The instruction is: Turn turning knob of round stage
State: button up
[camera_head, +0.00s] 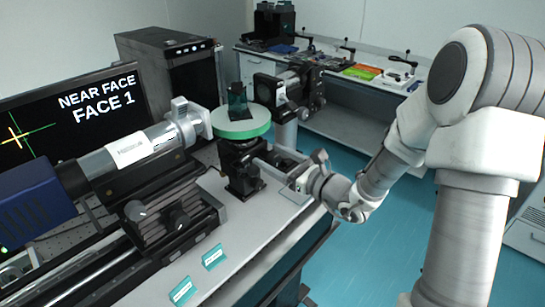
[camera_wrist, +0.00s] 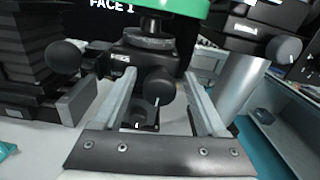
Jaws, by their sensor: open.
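The round stage (camera_head: 241,128) has a green-rimmed disc with a dark glassy block (camera_head: 237,103) on top, on a black base. In the wrist view its green edge (camera_wrist: 180,5) crosses the top. A black turning knob (camera_wrist: 160,86) with a white mark sticks out from the black mount below the disc. My gripper (camera_head: 270,162) reaches in from the right, low beside the stage base. In the wrist view my gripper (camera_wrist: 160,78) is open, its fingers either side of the knob, with gaps showing on both sides. Whether the knob lies fully between the fingertips in depth is unclear.
Another black knob (camera_wrist: 62,57) is left of my fingers and one (camera_wrist: 284,48) is on the right. A silver post (camera_wrist: 240,85) stands close to the right finger. A lens barrel (camera_head: 130,150) and a monitor (camera_head: 75,115) are on the left.

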grip_shut()
jog(key=shift+r+m+p, duration=0.1)
jog(key=shift+m+p, duration=0.2)
jog(key=shift+p, duration=0.2)
jog(key=shift+m, duration=0.5)
grip_release()
jog(key=shift+d, duration=0.1)
jog(key=v, duration=1.7)
